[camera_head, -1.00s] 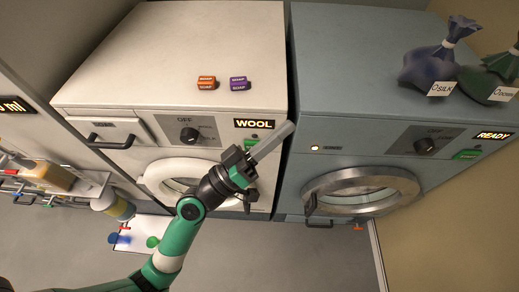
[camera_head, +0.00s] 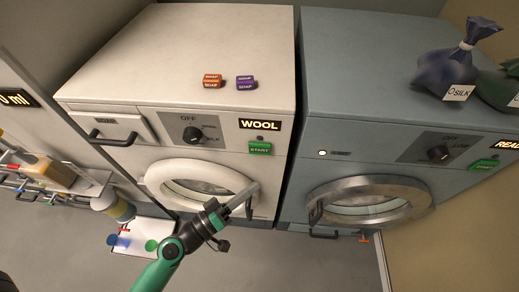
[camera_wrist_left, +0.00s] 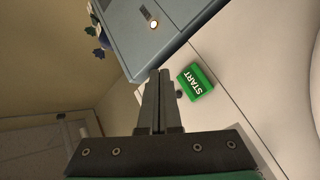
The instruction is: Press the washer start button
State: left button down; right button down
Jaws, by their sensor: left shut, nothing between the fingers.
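The white washer (camera_head: 100,130) stands at the left of the blue machine in the head view. Its green START button (camera_head: 260,147) is on the front panel, below a display reading WOOL (camera_head: 259,125). The button also shows in the left wrist view (camera_wrist_left: 196,82), just right of the fingertips. My left gripper (camera_head: 254,189) is shut and empty, in front of the washer's round door and below the button, apart from the button in the head view. My right gripper is not in view.
A blue machine (camera_head: 400,60) stands at the right with its own green button (camera_head: 484,164) and sacks on top. Orange (camera_head: 212,81) and purple (camera_head: 245,82) soap boxes lie on the white washer. Bottles and a rack are at the left.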

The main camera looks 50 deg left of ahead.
aim_at(267, 150)
pick_arm(q)
jog(key=w+a, duration=0.6)
jog(key=shift+w, duration=0.3)
dwell(2.0)
jog(key=shift+w+a+b, duration=0.25)
jog(key=shift+w+b, duration=0.05)
